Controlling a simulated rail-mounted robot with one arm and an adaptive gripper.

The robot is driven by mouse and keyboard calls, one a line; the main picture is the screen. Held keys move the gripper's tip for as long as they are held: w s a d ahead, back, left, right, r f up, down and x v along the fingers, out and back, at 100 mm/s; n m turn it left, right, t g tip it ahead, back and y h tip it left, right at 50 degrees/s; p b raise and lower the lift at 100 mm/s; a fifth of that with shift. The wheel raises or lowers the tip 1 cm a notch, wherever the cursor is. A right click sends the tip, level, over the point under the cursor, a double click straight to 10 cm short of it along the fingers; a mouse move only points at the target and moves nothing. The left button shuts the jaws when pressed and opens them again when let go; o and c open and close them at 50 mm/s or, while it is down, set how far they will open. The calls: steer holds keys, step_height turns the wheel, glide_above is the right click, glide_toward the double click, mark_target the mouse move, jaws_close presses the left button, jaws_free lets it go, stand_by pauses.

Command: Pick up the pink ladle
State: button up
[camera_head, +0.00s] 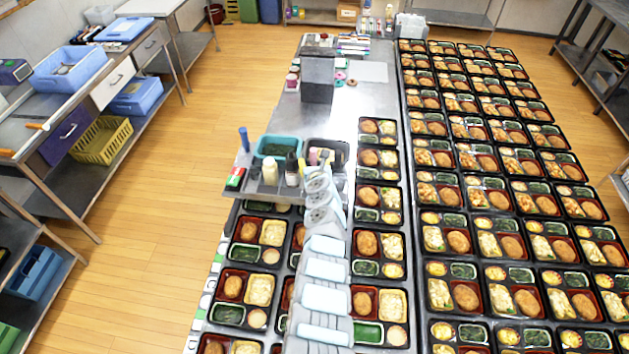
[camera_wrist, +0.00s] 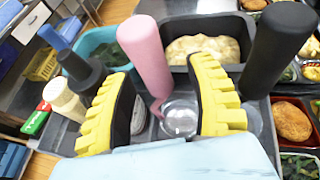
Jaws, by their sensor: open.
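The pink ladle (camera_wrist: 145,52) stands with its handle up in the wrist view, and its lower end meets the grey holder. A round, shiny metal bowl shows below it; I cannot tell which utensil it belongs to. My gripper (camera_wrist: 163,100) is open, with one yellow-padded finger on each side of the lower part of the pink handle. I see gaps beside the handle and no clear contact. In the head view the pink handle (camera_head: 313,158) is a small spot at the holder, partly hidden by my arm.
A black-handled utensil (camera_wrist: 280,45) stands close to the right finger. A dark bottle (camera_wrist: 82,70) and a cream bottle (camera_wrist: 63,100) stand at left. A teal tub (camera_head: 277,139) and a dark food tub (camera_wrist: 198,25) lie behind. Bento trays (camera_head: 441,261) fill the right side.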

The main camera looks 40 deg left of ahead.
jaws_close()
stand_by(0.5)
